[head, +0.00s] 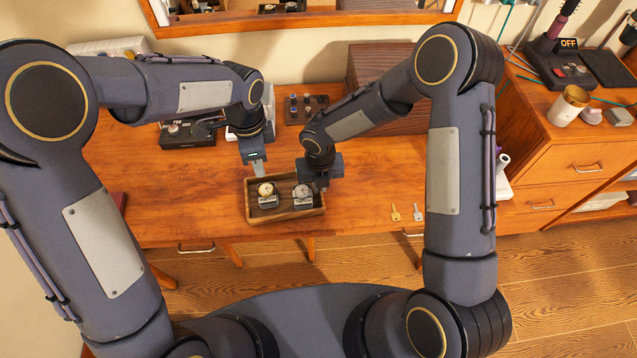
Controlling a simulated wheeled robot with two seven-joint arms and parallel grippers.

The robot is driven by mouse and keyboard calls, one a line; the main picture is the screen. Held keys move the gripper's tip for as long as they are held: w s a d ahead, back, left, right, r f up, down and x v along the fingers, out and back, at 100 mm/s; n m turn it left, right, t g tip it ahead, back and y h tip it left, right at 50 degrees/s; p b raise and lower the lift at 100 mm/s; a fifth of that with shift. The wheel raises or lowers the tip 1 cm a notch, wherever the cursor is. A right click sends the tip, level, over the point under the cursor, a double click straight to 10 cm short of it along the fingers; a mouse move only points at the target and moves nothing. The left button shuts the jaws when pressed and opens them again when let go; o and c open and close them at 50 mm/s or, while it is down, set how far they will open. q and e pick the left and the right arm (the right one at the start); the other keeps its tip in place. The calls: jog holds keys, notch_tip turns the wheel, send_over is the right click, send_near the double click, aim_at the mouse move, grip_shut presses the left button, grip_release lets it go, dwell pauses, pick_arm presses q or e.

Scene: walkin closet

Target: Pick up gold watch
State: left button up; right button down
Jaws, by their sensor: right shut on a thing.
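A gold watch (266,190) with a pale dial sits on a dark cushion at the left of a small wooden tray (285,216). A silver watch (302,192) sits on another cushion at the right of the tray. My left gripper (259,171) hangs just behind and above the gold watch, pointing down, apart from it. Its finger gap is too small to tell. My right gripper (318,187) is at the tray's back right corner, beside the silver watch. It appears shut on the tray's right wall; its fingertips are partly hidden.
Two keys (406,212) lie on the wooden table (370,200) right of the tray. A dark display box (305,108), a brown box (380,75) and a black organizer (186,134) stand behind. A mirror frame (300,22) is on the wall. The table's front left is clear.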

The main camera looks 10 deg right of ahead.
aim_at(266, 189)
pick_arm(q)
jog(key=o, duration=0.5)
jog(key=shift+f+m, duration=0.2)
jog(key=shift+m, duration=0.5)
jog(key=shift+c, duration=0.2)
jog(key=shift+o, duration=1.4)
jog(key=shift+f+m, duration=0.25)
jog(key=shift+m, duration=0.75)
jog(key=shift+o, duration=0.3)
jog(key=m, duration=0.2)
jog(key=f+m, duration=0.1)
jog(key=m, duration=0.2)
jog(key=shift+w+d+f+m, duration=0.1)
jog(key=shift+w+f+m, duration=0.05)
jog(key=shift+f+m, duration=0.15)
jog(key=shift+m, duration=0.3)
notch_tip(266, 189, down, 6)
jog(key=shift+f, duration=2.85)
